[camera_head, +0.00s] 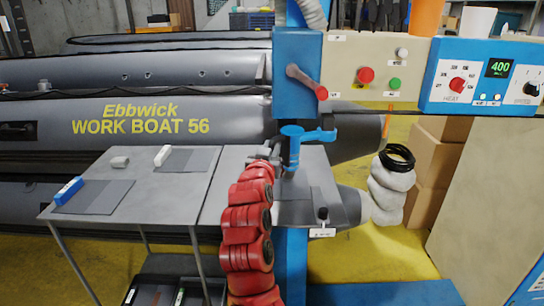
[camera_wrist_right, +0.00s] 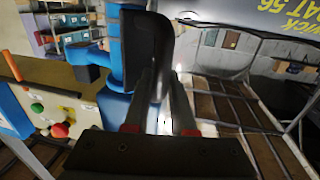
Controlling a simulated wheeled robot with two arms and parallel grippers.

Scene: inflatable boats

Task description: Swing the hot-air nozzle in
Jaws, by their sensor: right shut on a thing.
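The blue welding machine column (camera_head: 296,75) stands at the centre of the head view, with a blue bracket (camera_head: 308,134) partway down. My right gripper (camera_head: 267,158) is at the left of this bracket, above the grey table. In the right wrist view its fingers (camera_wrist_right: 160,100) are closed on a narrow part that seems to be the hot-air nozzle (camera_wrist_right: 158,72). A dark curved plate (camera_wrist_right: 148,42) rises just beyond the fingertips, in front of the blue column. My fingers hide much of the held part. My left gripper is in neither view.
A red-knobbed lever (camera_head: 307,82) sits on the column. A control panel with buttons (camera_head: 366,75) and a blue heat box (camera_head: 480,77) reading 400 extend right. Grey tables (camera_head: 190,200) hold dark patches and small blocks. A grey inflatable boat (camera_head: 60,75) lies behind.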

